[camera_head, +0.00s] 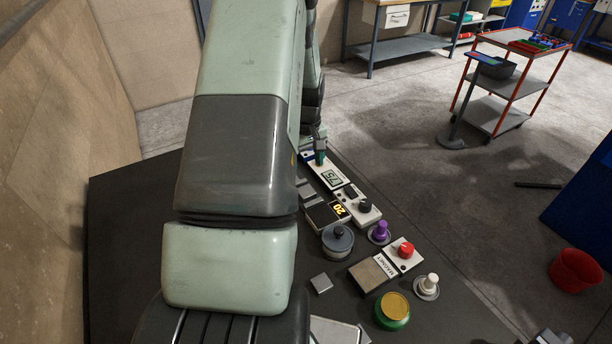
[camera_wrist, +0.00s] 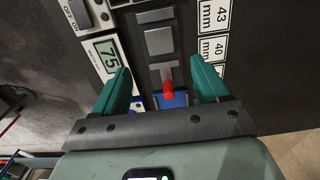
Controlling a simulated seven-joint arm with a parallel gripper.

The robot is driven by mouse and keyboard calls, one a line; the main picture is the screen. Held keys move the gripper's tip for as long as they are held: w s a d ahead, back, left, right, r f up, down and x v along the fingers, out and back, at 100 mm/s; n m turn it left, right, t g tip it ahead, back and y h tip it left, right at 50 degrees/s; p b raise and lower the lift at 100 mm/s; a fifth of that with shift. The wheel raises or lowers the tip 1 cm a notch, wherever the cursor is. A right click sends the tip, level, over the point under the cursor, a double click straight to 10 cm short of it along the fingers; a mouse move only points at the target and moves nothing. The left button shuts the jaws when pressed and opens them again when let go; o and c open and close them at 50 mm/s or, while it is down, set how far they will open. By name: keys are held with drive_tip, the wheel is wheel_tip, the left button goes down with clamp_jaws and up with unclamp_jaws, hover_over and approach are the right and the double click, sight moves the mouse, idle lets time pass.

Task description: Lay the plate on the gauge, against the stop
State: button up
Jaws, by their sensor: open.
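My gripper (camera_wrist: 160,68) is open, with its two green fingers apart and nothing visibly held between them. In the wrist view a red-tipped part (camera_wrist: 168,90) on a blue base (camera_wrist: 172,101) lies between the fingers. Square grey pieces (camera_wrist: 159,41) lie in line beyond the fingertips; I cannot tell which is the plate, or which part is the stop. A white unit with a display reading 75 (camera_wrist: 106,54), perhaps the gauge, is beside the left finger. In the head view, my gripper (camera_head: 320,157) is at the far end of the bench, and a loose grey square plate (camera_head: 321,283) lies nearer.
White labels marked 43 mm (camera_wrist: 209,16) and 40 mm (camera_wrist: 211,48) lie at the right.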

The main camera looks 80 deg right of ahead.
wheel_tip(320, 180, up, 2)
drive_tip(key=shift+r, duration=0.2)
idle(0.5)
